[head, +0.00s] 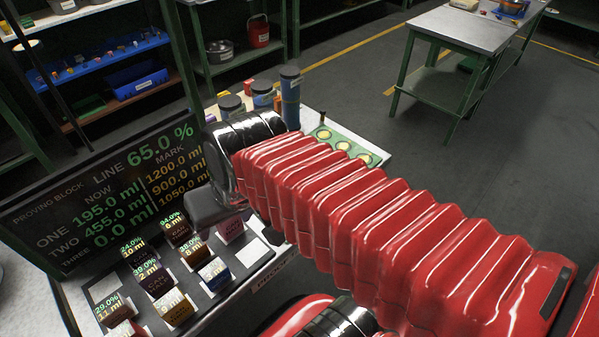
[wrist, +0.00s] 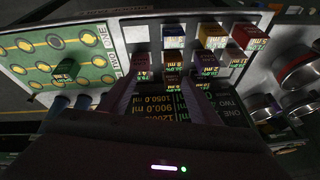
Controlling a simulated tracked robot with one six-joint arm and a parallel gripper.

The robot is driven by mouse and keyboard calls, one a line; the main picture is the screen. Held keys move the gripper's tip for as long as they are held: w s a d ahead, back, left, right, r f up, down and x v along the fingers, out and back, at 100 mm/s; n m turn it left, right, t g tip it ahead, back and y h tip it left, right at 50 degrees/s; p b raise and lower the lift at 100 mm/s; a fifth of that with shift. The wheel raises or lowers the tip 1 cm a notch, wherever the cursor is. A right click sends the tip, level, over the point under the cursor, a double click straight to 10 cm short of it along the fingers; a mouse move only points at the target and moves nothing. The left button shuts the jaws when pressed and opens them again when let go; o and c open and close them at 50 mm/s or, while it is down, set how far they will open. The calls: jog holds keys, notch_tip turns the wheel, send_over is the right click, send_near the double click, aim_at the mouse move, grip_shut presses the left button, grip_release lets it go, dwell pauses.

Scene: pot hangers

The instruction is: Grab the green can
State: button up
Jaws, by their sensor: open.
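A small dark green, boxy can (wrist: 66,70) with a lit label stands on the green mat (wrist: 30,62) with yellow circles, at the left of the wrist view. I cannot make it out in the head view, where my red arm covers part of the mat (head: 323,134). My gripper (wrist: 163,84) is open, its two dark fingers apart, over the side of the bench with the coloured cans. The green can is well to the left of the fingers in the wrist view. In the head view my gripper (head: 212,206) is partly hidden by my arm.
Several small labelled cans stand on a grey tray (head: 240,270), close to my gripper. A dark readout board (head: 100,195) rises behind them. Blue cylinders (head: 290,100) stand near the mat. A separate table (head: 465,40) is at the back right, with open floor between.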

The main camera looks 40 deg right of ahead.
jog(key=shift+o, duration=1.4)
jog(key=w+d+f+m+g+y, duration=0.1)
jog(key=d+f+m+y, duration=0.2)
jog(key=f+m, duration=0.3)
jog(key=m+y, duration=0.1)
jog(key=m, duration=0.1)
jog(key=shift+w+f+m, duration=0.35)
jog(key=shift+w+m, duration=0.05)
jog(key=d+f+m+t+h, duration=0.1)
jog(key=d+f+m+t, duration=0.2)
jog(key=d+m, duration=0.5)
jog(key=d+f+m+t+h, duration=0.1)
jog(key=d+f+m+t, duration=0.2)
jog(key=d+m, duration=0.5)
jog(key=d+f+m+t+h, duration=0.2)
jog(key=d+f+m+t, duration=0.1)
jog(key=d+m, duration=0.6)
jog(key=shift+s+d+t, duration=0.2)
jog(key=shift+d+t, duration=0.15)
jog(key=shift+d, duration=0.6)
jog(key=shift+s+d+t, duration=0.15)
jog(key=shift+d+t, duration=0.2)
jog(key=shift+d, duration=0.6)
jog(key=shift+w, duration=0.1)
jog(key=shift+x, duration=4.25)
